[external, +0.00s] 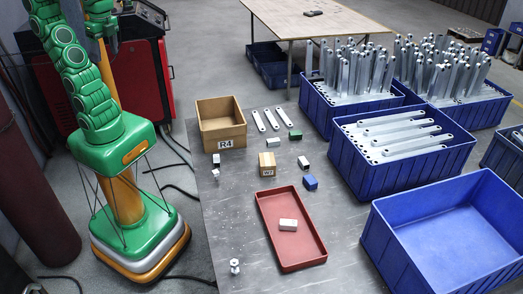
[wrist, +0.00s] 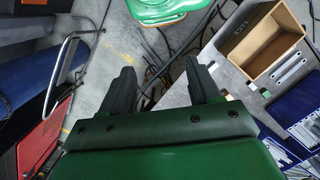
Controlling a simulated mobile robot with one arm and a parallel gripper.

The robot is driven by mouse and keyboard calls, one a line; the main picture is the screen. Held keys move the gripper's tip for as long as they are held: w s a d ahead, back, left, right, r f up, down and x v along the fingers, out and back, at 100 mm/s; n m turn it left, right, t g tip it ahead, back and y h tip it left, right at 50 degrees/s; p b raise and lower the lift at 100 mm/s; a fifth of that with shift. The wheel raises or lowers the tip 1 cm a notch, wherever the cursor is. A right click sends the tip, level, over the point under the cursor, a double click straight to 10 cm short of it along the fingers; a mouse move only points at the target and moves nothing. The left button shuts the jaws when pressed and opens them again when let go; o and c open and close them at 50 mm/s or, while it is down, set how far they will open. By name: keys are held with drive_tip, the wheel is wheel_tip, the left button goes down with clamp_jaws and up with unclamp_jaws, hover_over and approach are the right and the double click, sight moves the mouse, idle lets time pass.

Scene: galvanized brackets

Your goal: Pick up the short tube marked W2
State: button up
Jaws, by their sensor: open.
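I cannot make out for certain which object is the short tube marked W2. My gripper (wrist: 160,68) is open and empty in the wrist view, high above the floor and away from the table objects.
An open cardboard box marked R4 (external: 222,127) stands at the table's far left. A red tray (external: 262,226) holds a pale block (external: 288,225). A small metallic piece (external: 235,266) stands at the near left. Blue crates (external: 390,230) line the right.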

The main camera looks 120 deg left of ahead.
drive_tip(key=w+a+r+n+t+h, duration=0.1)
drive_tip(key=w+r+n+h, duration=0.15)
drive_tip(key=w, duration=0.75)
drive_tip(key=w+a+r+n+t+h, duration=0.15)
drive_tip(key=w+n, duration=0.25)
drive_tip(key=w, duration=0.6)
drive_tip(key=w+r+n+h, duration=0.1)
drive_tip(key=w+r+n, duration=0.25)
drive_tip(key=w, duration=0.75)
drive_tip(key=w+a+n+t+h, duration=0.35)
drive_tip(key=w+a+n, duration=0.45)
drive_tip(key=w+a, duration=0.7)
drive_tip(key=w+a+f+n+t, duration=0.2)
drive_tip(key=w+a+n, duration=0.1)
drive_tip(key=a, duration=0.6)
drive_tip(key=w+a+f+n+t, duration=0.1)
drive_tip(key=w+a+n+t, duration=0.15)
drive_tip(key=a, duration=0.55)
drive_tip(key=a+f+n+t, duration=0.1)
drive_tip(key=a+f+n, duration=0.3)
drive_tip(key=a, duration=0.7)
approach(302, 159)
drive_tip(key=shift+w+d+f+t+h, duration=0.25)
drive_tip(key=shift+w+d+f+h, duration=0.1)
drive_tip(key=shift+w+f, duration=0.3)
drive_tip(key=shift+x, duration=3.85)
